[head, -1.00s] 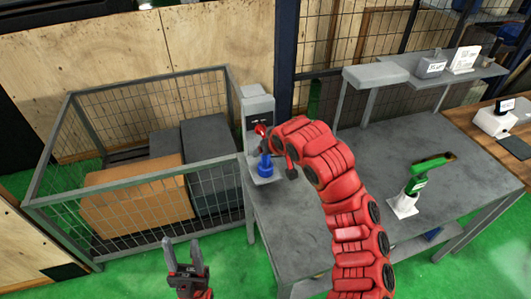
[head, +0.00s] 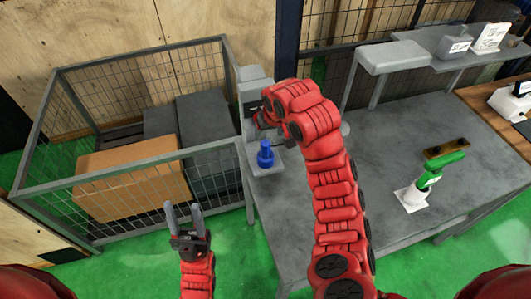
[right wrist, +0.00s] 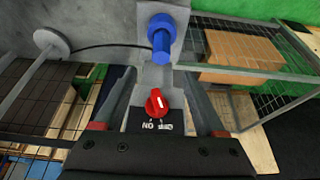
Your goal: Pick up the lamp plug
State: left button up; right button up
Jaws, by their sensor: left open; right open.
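A blue plug-shaped piece (head: 265,155), which I take for the lamp plug, stands on a light grey plate (head: 266,169) at the table's left end. It also shows at the top of the right wrist view (right wrist: 162,38). My right gripper (right wrist: 160,78) is open, its two fingers spread either side of a red knob (right wrist: 156,102) on a labelled panel. The blue piece lies beyond the fingertips, with nothing gripped. In the head view my right arm hides most of that gripper. My left gripper (head: 184,212) is open and empty, in front of the mesh cage.
A grey box (head: 252,88) stands behind the blue piece. A mesh cage (head: 100,245) with cartons is at the left. A green-handled tool (head: 440,170) stands on the right of the grey table (head: 400,140). A raised shelf (head: 393,57) is behind it.

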aim_at(266, 144)
jog(key=b+x, duration=0.2)
jog(key=x, duration=0.1)
jog(key=shift+s+f, duration=0.15)
jog(key=shift+f, duration=0.15)
jog(key=shift+f+b, duration=0.35)
jog(key=shift+w+a+f, duration=0.1)
jog(key=shift+w+f, duration=0.25)
jog(key=shift+w, duration=0.1)
jog(key=p+x, duration=0.3)
jog(key=shift+s+f, duration=0.1)
jog(key=shift+f, duration=0.1)
jog(key=shift+x, duration=0.85)
grip_shut()
